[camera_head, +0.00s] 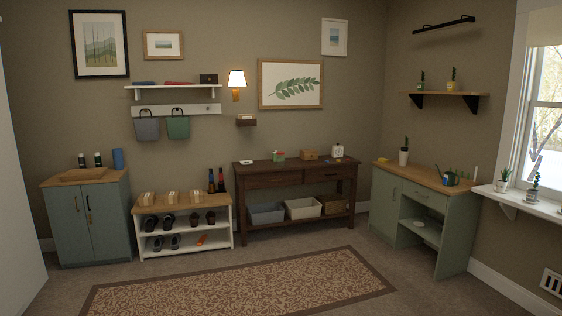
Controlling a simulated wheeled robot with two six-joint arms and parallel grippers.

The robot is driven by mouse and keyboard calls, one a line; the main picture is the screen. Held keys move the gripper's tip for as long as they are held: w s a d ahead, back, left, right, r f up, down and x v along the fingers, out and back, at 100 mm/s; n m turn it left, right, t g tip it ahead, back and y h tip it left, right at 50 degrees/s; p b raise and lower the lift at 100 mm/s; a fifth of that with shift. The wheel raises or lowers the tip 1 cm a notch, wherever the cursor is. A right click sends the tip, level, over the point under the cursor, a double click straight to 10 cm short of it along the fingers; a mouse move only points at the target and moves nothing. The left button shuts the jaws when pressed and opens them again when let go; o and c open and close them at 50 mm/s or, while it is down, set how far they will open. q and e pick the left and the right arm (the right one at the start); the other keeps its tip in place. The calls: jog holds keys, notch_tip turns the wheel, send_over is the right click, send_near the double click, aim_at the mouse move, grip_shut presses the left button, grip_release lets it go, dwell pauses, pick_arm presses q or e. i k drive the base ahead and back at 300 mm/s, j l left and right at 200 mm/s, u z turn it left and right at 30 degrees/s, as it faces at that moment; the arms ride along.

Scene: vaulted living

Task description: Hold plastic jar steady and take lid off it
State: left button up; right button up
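I cannot pick out a plastic jar or its lid for certain at this distance. Small items stand on the dark wooden console table (262,171) by the back wall: a green and red item (278,155), a brown box (309,155), a white upright item (337,151) that looks like a clock, and a flat white item (246,162). Two small dark bottles and a blue cylinder (118,159) stand on the blue-grey cabinet (90,218) at the left. Neither of my grippers is in view.
A low shoe bench (143,209) stands between cabinet and console. A green desk (450,226) with a watering can (450,177) and a potted plant (404,153) stands at the right, near the window sill (520,202). A patterned rug (240,285) covers open floor in front.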

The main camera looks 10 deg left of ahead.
aim_at(280, 159)
jog(key=z, duration=0.15)
jog(key=i, duration=5.4)
jog(key=i+u, duration=0.1)
jog(key=i, duration=0.5)
jog(key=i+l+u, duration=0.15)
jog(key=i, duration=0.4)
jog(key=i+l+u, duration=0.1)
jog(key=i, duration=0.5)
jog(key=l+u, duration=0.15)
jog(key=i+j, duration=0.05)
